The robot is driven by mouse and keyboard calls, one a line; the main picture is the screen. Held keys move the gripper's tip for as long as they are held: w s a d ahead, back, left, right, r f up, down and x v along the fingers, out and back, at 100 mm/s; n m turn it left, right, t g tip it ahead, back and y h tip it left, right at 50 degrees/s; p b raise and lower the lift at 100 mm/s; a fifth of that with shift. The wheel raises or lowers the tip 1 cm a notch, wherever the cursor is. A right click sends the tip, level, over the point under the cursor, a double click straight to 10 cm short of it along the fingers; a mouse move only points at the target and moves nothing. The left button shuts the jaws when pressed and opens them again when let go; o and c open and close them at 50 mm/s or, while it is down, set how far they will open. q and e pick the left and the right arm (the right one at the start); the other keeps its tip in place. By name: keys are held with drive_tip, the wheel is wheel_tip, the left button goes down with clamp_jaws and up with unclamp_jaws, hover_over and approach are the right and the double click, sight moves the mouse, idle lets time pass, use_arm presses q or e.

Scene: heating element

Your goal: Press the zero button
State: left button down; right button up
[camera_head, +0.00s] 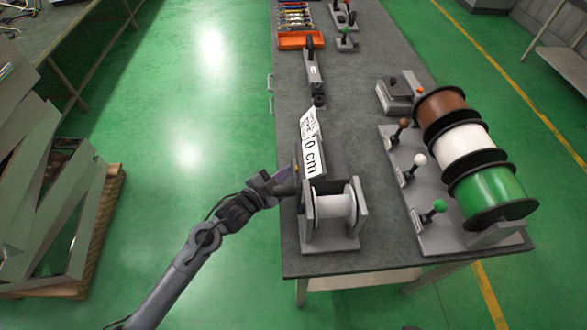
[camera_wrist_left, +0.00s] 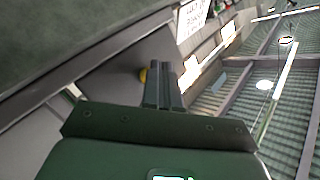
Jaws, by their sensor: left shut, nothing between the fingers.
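The grey measuring device (camera_head: 322,161) stands near the front left edge of the table, with a white display reading "0 cm" (camera_head: 310,157). A small yellow button (camera_wrist_left: 143,76) shows in the left wrist view, just beside my fingertips; I cannot tell whether they touch it. My left gripper (camera_head: 294,176) is at the device's left side. It also shows in the left wrist view (camera_wrist_left: 160,68), with the fingers together and empty. In the head view the arm and gripper hide much of the device's left side. My right gripper is not in view.
A white spool (camera_head: 335,206) sits in the holder at the front of the device. Brown, white and green reels (camera_head: 495,190) with levers stand to the right. A grey hand tool (camera_head: 314,72) and an orange tray (camera_head: 300,40) lie farther back. Bare table lies between device and reels.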

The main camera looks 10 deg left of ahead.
use_arm(q)
drive_tip(key=shift+a, duration=0.15)
drive_tip(key=shift+s+a+p, duration=0.15)
drive_tip(key=shift+a+p, duration=0.2)
drive_tip(key=shift+s+a, duration=0.1)
drive_tip(key=shift+a, duration=0.2)
drive_tip(key=shift+a, duration=0.15)
drive_tip(key=shift+s+a+p, duration=0.25)
drive_tip(key=shift+a+p, duration=0.1)
drive_tip(key=shift+a, duration=0.4)
drive_tip(key=shift+s+a+p, duration=0.25)
drive_tip(key=shift+a+p, duration=0.1)
drive_tip(key=shift+a, duration=0.4)
drive_tip(key=shift+s+a+p, duration=0.25)
drive_tip(key=shift+a+p, duration=0.1)
drive_tip(key=shift+a, duration=0.4)
